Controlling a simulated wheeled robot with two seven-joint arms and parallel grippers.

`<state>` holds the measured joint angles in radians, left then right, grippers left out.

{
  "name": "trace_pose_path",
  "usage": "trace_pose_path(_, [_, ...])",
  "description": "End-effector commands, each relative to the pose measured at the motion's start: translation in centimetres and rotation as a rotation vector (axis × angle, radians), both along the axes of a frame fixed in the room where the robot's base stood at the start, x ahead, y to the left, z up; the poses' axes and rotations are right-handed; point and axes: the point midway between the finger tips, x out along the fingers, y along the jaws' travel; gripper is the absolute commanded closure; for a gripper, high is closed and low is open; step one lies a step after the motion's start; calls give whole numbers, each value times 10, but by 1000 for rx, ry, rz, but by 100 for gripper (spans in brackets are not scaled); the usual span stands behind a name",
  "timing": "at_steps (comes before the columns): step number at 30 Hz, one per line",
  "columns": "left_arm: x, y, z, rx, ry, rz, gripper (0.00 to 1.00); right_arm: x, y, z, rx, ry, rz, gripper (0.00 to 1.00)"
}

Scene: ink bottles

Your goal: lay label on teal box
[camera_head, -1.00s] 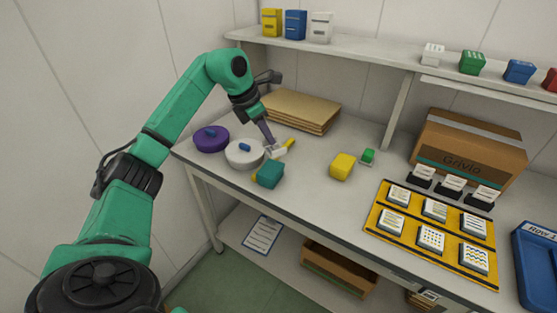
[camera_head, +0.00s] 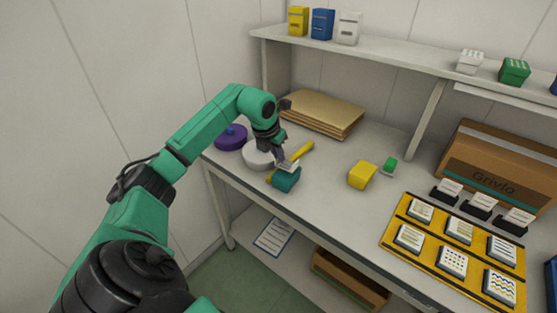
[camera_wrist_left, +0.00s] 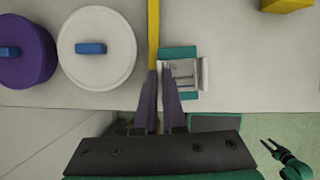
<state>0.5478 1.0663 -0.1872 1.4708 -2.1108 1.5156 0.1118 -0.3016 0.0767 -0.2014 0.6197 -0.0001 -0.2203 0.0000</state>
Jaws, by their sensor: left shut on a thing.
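The teal box (camera_head: 286,182) stands near the front edge of the workbench. A small white label (camera_head: 288,165) with a printed face is at its top. The label also shows in the left wrist view (camera_wrist_left: 184,74), with teal of the box (camera_wrist_left: 180,53) showing beyond it. My left gripper (camera_head: 281,158) is shut on the label's left edge, its fingers (camera_wrist_left: 160,78) pointing toward the box. Whether the label touches the box top I cannot tell. In the left wrist view, my right gripper (camera_wrist_left: 269,147) is small at the lower right; its jaws are unclear.
A yellow stick (camera_head: 303,150) lies beside the teal box. A white round tub (camera_head: 257,155) and a purple one (camera_head: 229,139) stand left. A yellow tray (camera_head: 392,240) holds several labels.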

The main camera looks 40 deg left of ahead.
Motion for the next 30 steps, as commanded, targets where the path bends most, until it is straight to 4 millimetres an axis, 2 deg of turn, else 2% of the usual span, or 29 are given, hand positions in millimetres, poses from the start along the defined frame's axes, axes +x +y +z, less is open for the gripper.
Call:
trace_pose_path(3, [-1, -1, -20, -1, 4, 0, 100, 0, -2, 4, -3, -1, 0, 50])
trace_pose_path(12, [0, 0, -25, 0, 1, -1, 100, 1, -4, 2, -5, -1, 0, 50])
trace_pose_path(13, [0, 0, -25, -1, 1, -1, 86, 1, -4, 2, -5, -1, 0, 50])
trace_pose_path(15, [0, 0, -24, -1, 1, -1, 63, 1, -4, 3, -5, -2, 0, 50])
trace_pose_path(26, [-1, 0, -20, -1, 0, -1, 63, 1, -4, 3, -5, -2, -1, 50])
trace_pose_path(30, [-10, 0, 2, 3, -4, -1, 63, 2, -4, -4, -4, -3, -1, 50])
